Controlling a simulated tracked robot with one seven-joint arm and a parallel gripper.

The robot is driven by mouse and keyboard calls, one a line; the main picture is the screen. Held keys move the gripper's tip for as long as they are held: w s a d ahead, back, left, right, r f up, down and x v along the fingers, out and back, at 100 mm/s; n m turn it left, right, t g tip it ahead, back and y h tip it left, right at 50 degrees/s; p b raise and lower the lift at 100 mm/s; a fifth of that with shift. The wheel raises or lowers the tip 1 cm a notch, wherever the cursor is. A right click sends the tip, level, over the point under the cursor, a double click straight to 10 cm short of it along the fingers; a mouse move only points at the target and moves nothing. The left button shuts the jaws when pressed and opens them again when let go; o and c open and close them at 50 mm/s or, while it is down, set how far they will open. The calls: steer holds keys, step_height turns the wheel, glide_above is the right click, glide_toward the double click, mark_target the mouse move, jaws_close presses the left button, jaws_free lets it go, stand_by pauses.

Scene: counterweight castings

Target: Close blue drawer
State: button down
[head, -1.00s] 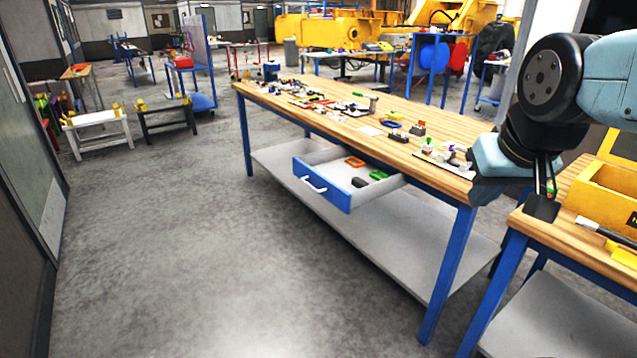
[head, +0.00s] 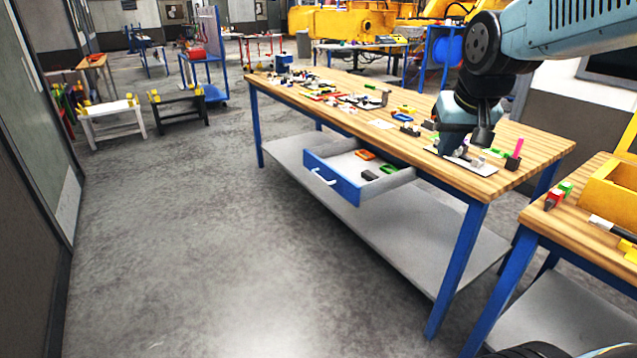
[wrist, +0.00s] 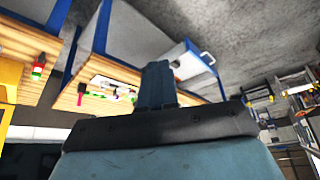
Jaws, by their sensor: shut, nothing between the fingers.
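The blue drawer (head: 347,188) hangs under the wooden bench top and stands pulled out. Its front is blue with a white handle (head: 323,178). Inside lie an orange piece (head: 365,154), a green piece (head: 389,168) and a dark block (head: 370,175). My gripper (head: 452,145) is over the right part of the bench top, right of the drawer and apart from it. In the wrist view my gripper (wrist: 157,80) shows shut and empty, and the drawer's blue front (wrist: 200,52) shows beyond it at upper right. The fingertips are hard to make out in the head view.
The bench top (head: 535,160) carries many small parts, several close to my gripper. A grey lower shelf (head: 400,255) runs under the drawer. A second bench with a yellow bin (head: 612,195) stands at right. The floor (head: 200,240) before the drawer is clear.

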steer(key=w+a+f, duration=0.4)
steer(key=w, duration=0.4)
steer(key=w+a+f+n+h, duration=0.1)
steer(key=w+a+f, duration=0.2)
steer(key=w, duration=0.4)
steer(key=w+a+f, duration=0.4)
steer(key=w, duration=0.4)
steer(key=w+a+f+n+t+h, duration=0.1)
steer(key=w+a+f+n, duration=0.1)
steer(key=w+a+f, duration=0.55)
steer(key=w+a+f+n+t, duration=0.15)
steer(key=w+a+f, duration=0.25)
steer(key=a+f, duration=0.6)
steer(key=w+d+f, duration=0.3)
steer(key=w+f, duration=0.3)
steer(key=w, duration=0.2)
steer(key=shift+w+d+f+n, duration=0.25)
steer(key=shift+w+n, duration=0.1)
steer(key=shift+w, duration=0.05)
steer(key=shift+w, duration=0.1)
